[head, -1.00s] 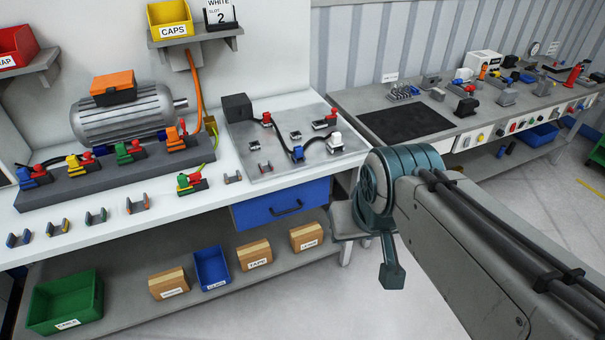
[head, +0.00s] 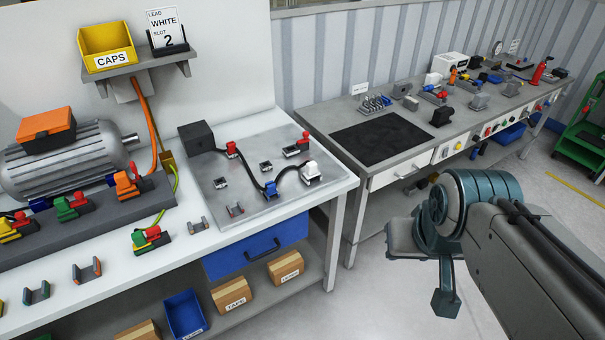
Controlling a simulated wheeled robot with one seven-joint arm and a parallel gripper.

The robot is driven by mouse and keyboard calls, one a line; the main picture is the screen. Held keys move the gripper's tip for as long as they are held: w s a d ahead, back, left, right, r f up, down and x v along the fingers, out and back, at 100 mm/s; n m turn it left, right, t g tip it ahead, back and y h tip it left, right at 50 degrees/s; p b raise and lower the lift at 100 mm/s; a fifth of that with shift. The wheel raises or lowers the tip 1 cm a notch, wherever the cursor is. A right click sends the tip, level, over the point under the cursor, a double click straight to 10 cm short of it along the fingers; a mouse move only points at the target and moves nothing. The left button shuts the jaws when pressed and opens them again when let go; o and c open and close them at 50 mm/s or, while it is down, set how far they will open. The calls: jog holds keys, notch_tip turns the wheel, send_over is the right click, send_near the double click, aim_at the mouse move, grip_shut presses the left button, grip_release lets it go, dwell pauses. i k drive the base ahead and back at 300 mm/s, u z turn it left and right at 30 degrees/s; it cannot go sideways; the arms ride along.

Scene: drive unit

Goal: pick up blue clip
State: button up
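No loose U-shaped clip with blue sides is in the head view now. The clips on the front of the white bench that show are a green-sided clip (head: 36,293), an orange-red-sided clip (head: 87,271) and a grey clip (head: 197,227). A sliver of a yellow one is at the left edge. A blue connector piece (head: 270,188) sits on the black cable on the grey metal plate (head: 245,212). My arm crosses the lower right, away from the bench. My gripper cannot be made out.
A motor (head: 62,160) and a dark rail with coloured connectors stand at the left. A yellow CAPS bin (head: 106,48) is on the wall shelf. A blue drawer (head: 255,250) hangs below the plate. A second bench (head: 330,118) is behind; open floor lies at right.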

aim_at(270, 187)
jog(key=z, duration=0.15)
jog(key=i, duration=0.65)
jog(key=u, duration=0.7)
jog(key=i, duration=0.65)
jog(key=u, duration=0.6)
